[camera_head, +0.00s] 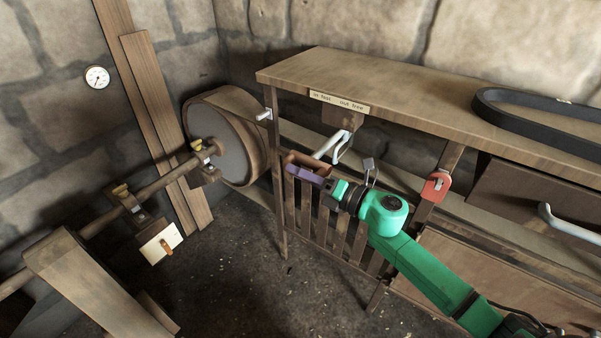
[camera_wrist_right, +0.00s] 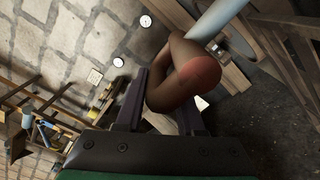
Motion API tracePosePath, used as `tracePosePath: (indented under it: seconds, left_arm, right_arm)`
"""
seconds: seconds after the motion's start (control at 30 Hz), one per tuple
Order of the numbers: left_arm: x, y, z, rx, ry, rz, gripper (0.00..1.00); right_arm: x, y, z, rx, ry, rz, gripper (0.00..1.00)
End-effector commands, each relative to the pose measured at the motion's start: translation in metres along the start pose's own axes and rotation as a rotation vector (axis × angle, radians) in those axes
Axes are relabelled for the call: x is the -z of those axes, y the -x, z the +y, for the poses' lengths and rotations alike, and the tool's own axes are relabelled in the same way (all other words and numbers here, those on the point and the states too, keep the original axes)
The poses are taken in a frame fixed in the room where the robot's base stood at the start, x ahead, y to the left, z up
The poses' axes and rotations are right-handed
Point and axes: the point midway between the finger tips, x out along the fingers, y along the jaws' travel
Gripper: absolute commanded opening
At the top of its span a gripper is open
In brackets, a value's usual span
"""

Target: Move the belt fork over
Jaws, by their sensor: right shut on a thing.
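The belt fork (camera_head: 335,146) is a pale grey bent bar under the front edge of the wooden bench, with a brown grip (camera_head: 303,158) at its left end. My right gripper (camera_head: 306,170), with purple fingers on a green arm, is shut on that grip. In the right wrist view the rounded brown grip (camera_wrist_right: 185,75) sits between the two dark purple fingers (camera_wrist_right: 160,105), with the pale bar (camera_wrist_right: 215,18) running up from it. The gripper hides part of the grip. My left gripper is not in view.
A label plate (camera_head: 339,101) is fixed to the bench edge (camera_head: 385,75). A black belt (camera_head: 500,113) lies on top. A large drum pulley (camera_head: 225,135) on a shaft (camera_head: 165,177) stands left. Slats stand below the gripper.

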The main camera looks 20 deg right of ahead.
Motion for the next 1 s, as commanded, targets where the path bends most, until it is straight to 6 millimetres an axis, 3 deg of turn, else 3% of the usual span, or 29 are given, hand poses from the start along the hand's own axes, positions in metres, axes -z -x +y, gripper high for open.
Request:
tracePosePath:
  seconds: [0.77,1.0]
  left_arm:
    - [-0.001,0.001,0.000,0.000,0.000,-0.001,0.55]
    - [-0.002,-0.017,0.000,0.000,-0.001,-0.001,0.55]
  right_arm:
    - [-0.007,0.000,0.006,-0.008,0.011,-0.012,0.00]
    - [-0.028,-0.001,-0.015,-0.006,0.016,-0.013,0.00]
